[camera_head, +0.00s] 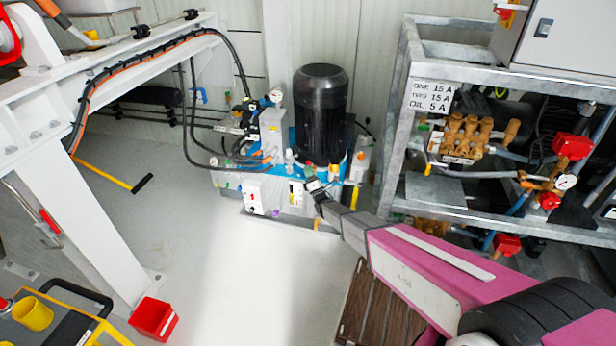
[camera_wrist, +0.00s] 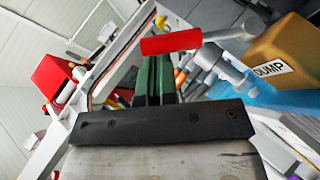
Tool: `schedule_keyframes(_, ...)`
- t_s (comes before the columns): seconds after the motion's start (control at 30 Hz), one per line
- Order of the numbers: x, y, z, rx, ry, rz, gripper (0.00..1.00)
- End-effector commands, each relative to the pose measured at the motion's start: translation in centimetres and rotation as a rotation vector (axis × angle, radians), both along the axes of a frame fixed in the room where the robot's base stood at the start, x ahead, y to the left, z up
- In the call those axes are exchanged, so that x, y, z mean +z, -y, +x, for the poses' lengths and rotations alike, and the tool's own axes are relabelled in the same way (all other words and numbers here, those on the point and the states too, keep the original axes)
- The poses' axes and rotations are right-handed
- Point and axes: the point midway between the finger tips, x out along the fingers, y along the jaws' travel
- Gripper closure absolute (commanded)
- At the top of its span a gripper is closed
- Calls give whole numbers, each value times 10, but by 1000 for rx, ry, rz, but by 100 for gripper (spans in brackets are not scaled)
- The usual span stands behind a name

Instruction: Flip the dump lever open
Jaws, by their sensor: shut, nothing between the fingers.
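In the wrist view, the dump lever has a red handle (camera_wrist: 170,42) on a grey metal stem that runs right to a fitting. A tan block (camera_wrist: 290,55) with a DUMP label (camera_wrist: 271,70) stands just right of it, above a blue surface. My gripper (camera_wrist: 155,62) has its dark green fingers shut together and empty, with their tips right at the red handle. I cannot tell whether they touch it. In the head view, my gripper (camera_head: 316,188) is at the front of the blue-topped hydraulic unit (camera_head: 285,180). The lever is too small or hidden there.
A black motor (camera_head: 320,110) stands on the unit, with hoses at its left. A metal rack (camera_head: 395,130) with pumps and red valves is at the right. A white frame (camera_head: 85,190), a red bin (camera_head: 154,318) and a yellow cart (camera_head: 70,300) are left. The middle floor is clear.

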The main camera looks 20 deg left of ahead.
Motion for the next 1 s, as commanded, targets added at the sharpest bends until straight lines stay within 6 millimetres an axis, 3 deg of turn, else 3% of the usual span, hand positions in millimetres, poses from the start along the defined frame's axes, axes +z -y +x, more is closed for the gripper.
schedule_keyframes(0.3, 28, -1, 12, -1, -300, -33, 100)
schedule_keyframes(0.7, 48, -4, 37, -2, -639, -70, 100)
schedule_keyframes(1.0, 52, -6, 50, 0, -720, -79, 100)
